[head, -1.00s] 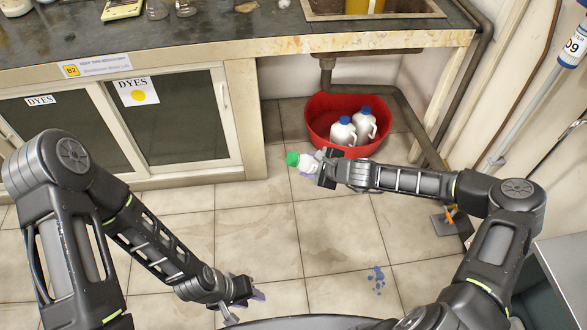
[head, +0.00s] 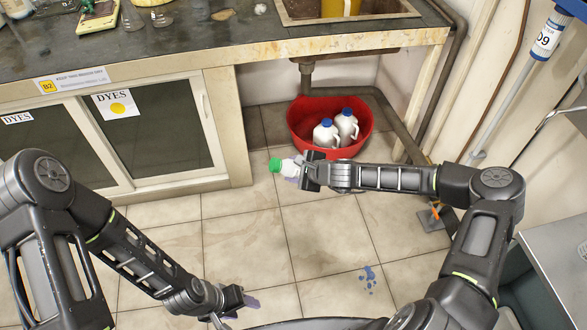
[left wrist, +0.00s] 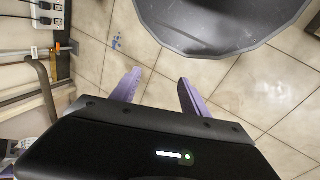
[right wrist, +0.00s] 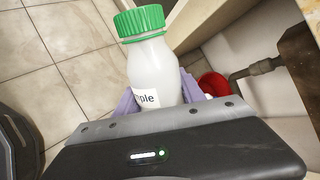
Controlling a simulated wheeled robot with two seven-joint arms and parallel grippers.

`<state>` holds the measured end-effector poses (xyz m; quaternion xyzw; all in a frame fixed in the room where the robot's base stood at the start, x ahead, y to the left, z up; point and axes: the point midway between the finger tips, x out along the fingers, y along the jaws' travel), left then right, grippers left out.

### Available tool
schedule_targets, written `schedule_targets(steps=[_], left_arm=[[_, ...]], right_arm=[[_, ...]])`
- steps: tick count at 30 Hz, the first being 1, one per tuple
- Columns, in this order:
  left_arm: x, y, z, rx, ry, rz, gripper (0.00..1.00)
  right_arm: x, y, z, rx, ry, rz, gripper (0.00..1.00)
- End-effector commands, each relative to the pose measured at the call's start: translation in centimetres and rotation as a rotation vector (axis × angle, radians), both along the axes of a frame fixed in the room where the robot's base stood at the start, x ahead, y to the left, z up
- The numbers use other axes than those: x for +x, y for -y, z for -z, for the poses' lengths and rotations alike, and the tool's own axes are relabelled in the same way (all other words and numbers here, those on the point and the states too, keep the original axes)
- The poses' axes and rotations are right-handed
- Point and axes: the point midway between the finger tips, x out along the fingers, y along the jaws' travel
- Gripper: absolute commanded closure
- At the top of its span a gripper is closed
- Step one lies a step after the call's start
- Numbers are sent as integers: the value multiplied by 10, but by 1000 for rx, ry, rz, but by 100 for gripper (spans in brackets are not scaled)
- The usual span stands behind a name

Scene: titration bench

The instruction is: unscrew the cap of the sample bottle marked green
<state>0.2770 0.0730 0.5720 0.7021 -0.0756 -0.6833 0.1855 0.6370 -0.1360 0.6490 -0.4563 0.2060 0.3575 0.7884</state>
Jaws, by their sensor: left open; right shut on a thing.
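The sample bottle is white with a green ribbed cap (right wrist: 140,20) screwed onto its neck. In the right wrist view the bottle body (right wrist: 152,70) stands between the purple fingers, with part of a label reading "ple". My right gripper (right wrist: 165,103) is shut on the bottle body, below the cap. In the head view the bottle (head: 290,168) is held out in the air over the floor, its green cap (head: 275,165) pointing left. My left gripper (head: 245,303) is low in the head view, apart from the bottle. Its purple fingers (left wrist: 157,92) are spread and empty.
The bench (head: 130,55) with a cabinet below runs along the back left. A red tub (head: 293,132) with two white, blue-capped jugs (head: 326,135) stands under the sink. A grey table (head: 555,270) is at the right. The tiled floor between the arms is clear except for a blue spill (head: 368,278).

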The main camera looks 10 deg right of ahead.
Motion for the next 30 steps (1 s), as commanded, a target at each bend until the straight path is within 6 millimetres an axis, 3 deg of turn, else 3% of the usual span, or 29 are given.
schedule_targets(steps=[5, 8, 13, 17, 20, 24, 27, 30], left_arm=[[31, 1, 6, -1, 43, -30, 47], [65, 1, 11, -2, 69, -68, 47], [146, 1, 17, -27, 71, -164, 47], [215, 6, 5, -96, 33, -240, 47], [264, 13, -17, -182, -1, -285, 47], [321, 24, -65, -336, -50, -311, 47], [348, 32, -106, -451, -77, -297, 47], [363, 38, -144, -550, -103, -264, 47]], right_arm=[[0, 0, 0, 0, 0, 0, 100], [0, 0, 0, 0, 0, 0, 100], [0, 0, 0, 0, 0, 0, 100], [0, 0, 0, 0, 0, 0, 100], [0, 0, 0, 0, 0, 0, 100], [0, 0, 0, 0, 0, 0, 100], [0, 0, 0, 0, 0, 0, 100], [0, 0, 0, 0, 0, 0, 100]])
